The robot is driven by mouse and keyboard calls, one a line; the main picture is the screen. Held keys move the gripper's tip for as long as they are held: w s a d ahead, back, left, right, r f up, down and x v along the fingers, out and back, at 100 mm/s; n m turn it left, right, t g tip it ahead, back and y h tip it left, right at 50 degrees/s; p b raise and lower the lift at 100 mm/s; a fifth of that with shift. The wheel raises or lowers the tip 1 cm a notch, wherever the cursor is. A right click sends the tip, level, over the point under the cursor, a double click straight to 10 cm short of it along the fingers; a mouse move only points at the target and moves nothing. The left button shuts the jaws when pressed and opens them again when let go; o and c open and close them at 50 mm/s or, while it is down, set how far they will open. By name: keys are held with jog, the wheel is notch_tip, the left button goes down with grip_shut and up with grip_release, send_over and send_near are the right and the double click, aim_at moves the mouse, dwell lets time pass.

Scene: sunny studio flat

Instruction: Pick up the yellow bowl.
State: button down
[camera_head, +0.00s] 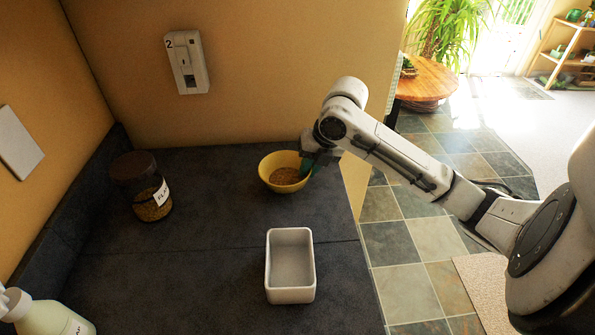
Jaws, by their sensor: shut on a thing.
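The yellow bowl (266,168) is at the back right of the dark counter, upright, with brownish contents inside. My gripper (308,166) reaches in from the right and is shut on the bowl's right rim. The fingertips are partly hidden by the bowl and the wrist. I cannot tell whether the bowl rests on the counter or is slightly raised.
A white rectangular dish (290,290) stands on the counter (200,245) in front of the bowl. A dark-lidded jar (142,188) is at the left. A soap bottle (48,318) is at the front left. The counter's right edge drops to a tiled floor (415,245).

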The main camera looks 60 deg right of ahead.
jog(key=shift+r, duration=0.25)
notch_tip(320, 180, up, 2)
jog(key=shift+r+b, duration=0.25)
jog(key=shift+b, duration=0.25)
jog(key=s+a+r+b, duration=0.1)
jog(key=s+a+r, duration=0.1)
jog(key=s+r, duration=0.8)
jog(key=s, duration=0.3)
jog(key=shift+s+a+b, duration=0.2)
jog(key=shift+s+b, duration=0.15)
